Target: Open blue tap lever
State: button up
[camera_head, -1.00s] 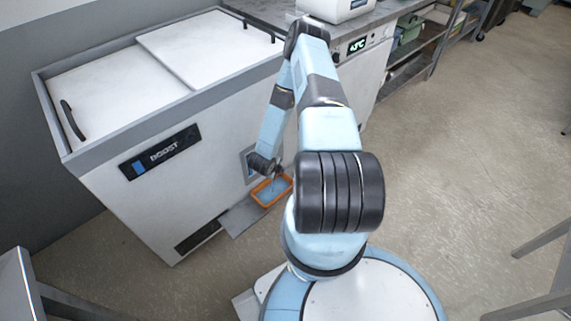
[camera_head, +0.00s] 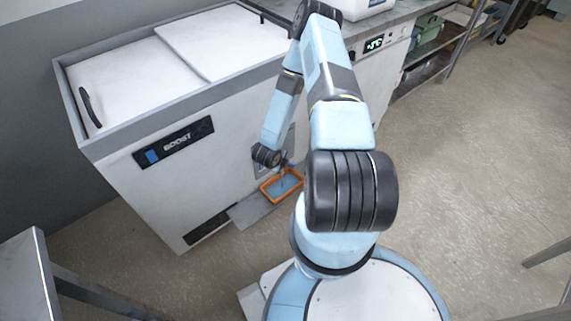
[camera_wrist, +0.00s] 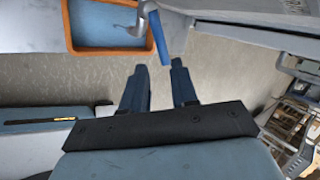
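The blue tap lever (camera_wrist: 158,40) shows in the wrist view, hanging from the grey metal tap (camera_wrist: 139,20) at the top. My gripper (camera_wrist: 158,68) has its two dark blue fingers apart with a clear gap. In the head view my gripper (camera_head: 284,170) is low at the front of the white cabinet (camera_head: 235,165), close above an orange tray (camera_head: 267,197). The tap and lever are too small to make out there.
The orange-rimmed tray also shows in the wrist view (camera_wrist: 68,35), left of the tap, with a pale blue inside. A grey plate (camera_head: 248,212) sticks out below it. A grey table (camera_head: 25,265) stands at the lower left.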

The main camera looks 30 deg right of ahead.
jog(key=v, duration=0.6)
jog(key=shift+a+r, duration=0.2)
jog(key=shift+r, duration=0.15)
jog(key=shift+c, duration=0.2)
